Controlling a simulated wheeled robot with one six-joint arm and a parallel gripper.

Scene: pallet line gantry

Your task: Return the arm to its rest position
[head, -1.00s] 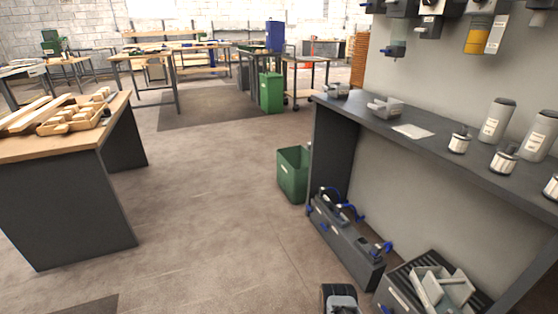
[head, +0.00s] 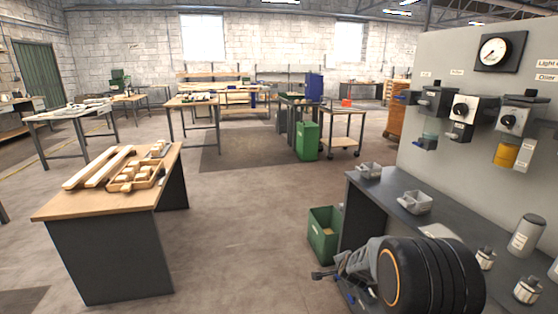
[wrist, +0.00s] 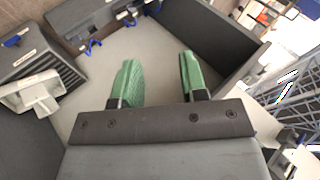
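My arm (head: 430,275) shows at the lower right of the head view, folded beside the dark bench, with its big black joint nearest the camera. My gripper (head: 322,275) points left at the arm's far end, in front of the green bin. In the wrist view my gripper (wrist: 160,78) has two green finger pads standing well apart. Nothing is between them, so it is open and empty. The arm hides part of the bench and the floor below it.
A wooden-topped table (head: 110,195) is at left. The floor (head: 245,230) between is clear. A slatted grey crate (wrist: 35,60) shows in the wrist view.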

